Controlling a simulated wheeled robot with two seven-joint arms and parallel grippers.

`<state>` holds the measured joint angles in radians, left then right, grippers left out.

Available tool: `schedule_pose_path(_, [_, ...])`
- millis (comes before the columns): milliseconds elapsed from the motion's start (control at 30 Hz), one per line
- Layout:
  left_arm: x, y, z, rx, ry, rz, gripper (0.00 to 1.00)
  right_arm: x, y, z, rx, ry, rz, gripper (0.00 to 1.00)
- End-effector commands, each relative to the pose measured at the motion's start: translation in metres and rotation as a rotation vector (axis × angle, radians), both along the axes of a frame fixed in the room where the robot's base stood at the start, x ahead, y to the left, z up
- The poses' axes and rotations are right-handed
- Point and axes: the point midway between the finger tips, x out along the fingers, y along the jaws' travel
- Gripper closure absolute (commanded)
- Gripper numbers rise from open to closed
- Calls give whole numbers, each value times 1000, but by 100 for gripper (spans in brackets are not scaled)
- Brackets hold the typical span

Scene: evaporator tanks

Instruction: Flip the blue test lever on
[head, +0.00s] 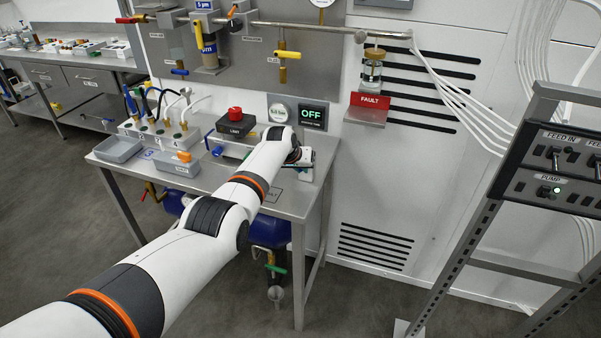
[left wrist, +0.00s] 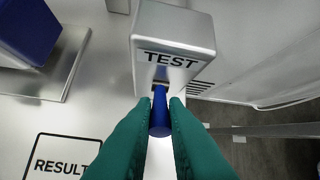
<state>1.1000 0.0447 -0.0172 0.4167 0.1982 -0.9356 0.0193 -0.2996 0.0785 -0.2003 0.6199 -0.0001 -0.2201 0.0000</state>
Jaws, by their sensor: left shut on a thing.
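The grey test box (left wrist: 172,35), labelled TEST, fills the upper middle of the left wrist view. The blue test lever (left wrist: 160,122) sticks out of the slot in its face. My left gripper (left wrist: 162,103) has its two teal fingers shut on the lever, one on each side. In the head view my left gripper (head: 298,158) is at the right end of the steel table and is largely hidden behind my own arm. The lever cannot be made out there. A display (head: 312,116) behind the table reads OFF in green. My right gripper is not in view.
A printed RESULT square (left wrist: 62,158) lies beside the test box. A rack (head: 545,175) stands at right, with open floor before it.

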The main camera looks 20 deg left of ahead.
Motion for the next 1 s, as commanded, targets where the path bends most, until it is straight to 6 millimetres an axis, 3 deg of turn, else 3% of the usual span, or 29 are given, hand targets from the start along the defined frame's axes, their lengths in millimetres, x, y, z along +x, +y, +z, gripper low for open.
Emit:
schedule_pose_path(500, [0, 0, 0, 1, 18, -1, 100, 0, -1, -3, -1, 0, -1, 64])
schedule_pose_path(533, [0, 0, 0, 1, 17, 0, 86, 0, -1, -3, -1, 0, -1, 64])
schedule_pose_path(667, [0, 0, 0, 1, 17, 0, 66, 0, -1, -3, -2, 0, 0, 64])
schedule_pose_path(1000, [0, 0, 3, 0, 15, -1, 66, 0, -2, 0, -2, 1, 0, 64])
